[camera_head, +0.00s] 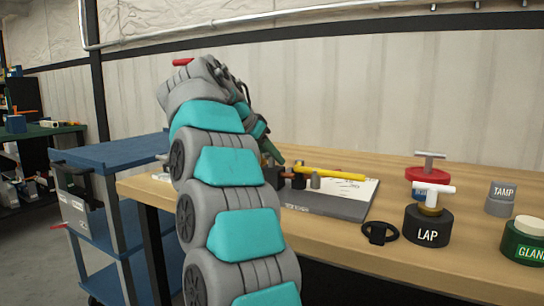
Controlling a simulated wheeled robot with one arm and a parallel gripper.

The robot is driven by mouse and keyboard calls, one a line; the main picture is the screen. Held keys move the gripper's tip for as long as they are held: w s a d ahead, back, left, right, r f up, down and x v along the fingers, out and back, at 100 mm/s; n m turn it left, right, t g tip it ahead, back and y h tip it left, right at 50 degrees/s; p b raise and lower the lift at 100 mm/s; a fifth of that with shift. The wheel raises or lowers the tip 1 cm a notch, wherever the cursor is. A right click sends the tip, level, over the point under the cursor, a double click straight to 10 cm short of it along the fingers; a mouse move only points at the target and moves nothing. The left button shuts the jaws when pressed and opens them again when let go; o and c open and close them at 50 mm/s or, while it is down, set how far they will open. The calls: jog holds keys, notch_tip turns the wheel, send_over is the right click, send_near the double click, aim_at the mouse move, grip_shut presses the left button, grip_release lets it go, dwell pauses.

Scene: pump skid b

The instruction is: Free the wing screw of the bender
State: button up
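The bender appears to be the tool with a long yellow handle (335,174) on a dark grey base plate (325,203), at mid-table. Small dark blocks and a grey cylinder (315,181) stand on the plate beneath the handle. I cannot make out the wing screw; it may be hidden behind my arm or too small to tell. My arm rises in front, bends over at the top and comes down towards the left end of the bender. My gripper (268,151) is mostly hidden behind the arm near there. Its opening and any contact cannot be seen.
To the right are a black ring (379,233), a black LAP pot (428,226), a red T-handled piece (429,173), a grey TAMP piece (500,199) and a green GLAND jar (525,243). A blue cart (110,153) stands left.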

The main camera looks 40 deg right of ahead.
grip_shut()
